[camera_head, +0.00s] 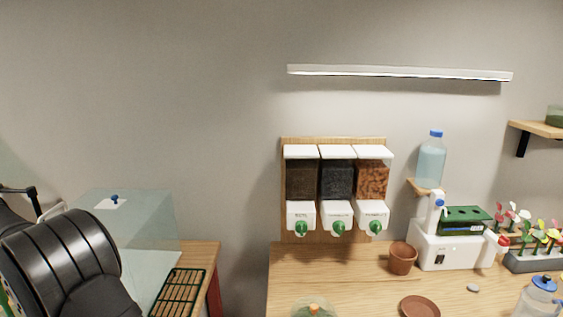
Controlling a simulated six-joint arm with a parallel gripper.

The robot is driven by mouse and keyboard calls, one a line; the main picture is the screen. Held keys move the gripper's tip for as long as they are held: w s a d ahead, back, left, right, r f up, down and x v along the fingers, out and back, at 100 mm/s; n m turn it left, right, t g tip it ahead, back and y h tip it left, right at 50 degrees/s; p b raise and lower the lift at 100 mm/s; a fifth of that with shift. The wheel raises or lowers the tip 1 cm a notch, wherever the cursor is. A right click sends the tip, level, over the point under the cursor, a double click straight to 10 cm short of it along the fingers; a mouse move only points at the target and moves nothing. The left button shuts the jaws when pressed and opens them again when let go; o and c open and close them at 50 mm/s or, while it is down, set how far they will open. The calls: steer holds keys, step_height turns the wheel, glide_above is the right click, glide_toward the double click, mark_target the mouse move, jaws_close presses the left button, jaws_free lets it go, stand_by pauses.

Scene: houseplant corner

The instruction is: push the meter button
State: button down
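A white device (449,247) stands on the right part of the wooden table, with a green tray-like top (464,219) and a small black switch or panel (440,258) on its front. A white upright part with a blue knob (440,203) rises at its left end, and a red tip (503,241) shows at its right end. I cannot tell for certain which part is the meter button. My gripper is not in view; a large black ribbed link at the lower left appears to be mine.
Three wall dispensers (337,188) with green knobs hang above the table (350,275). A terracotta pot (402,258), brown saucer (420,307), grey pebble (473,287), water bottle (431,161) and flower tray (535,262) are near the device. A clear glass box (140,225) stands left.

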steer(key=shift+f, duration=0.3)
steer(key=shift+f, duration=0.25)
stand_by(0.4)
steer(key=shift+r, duration=0.7)
step_height(320, 180, up, 6)
stand_by(0.6)
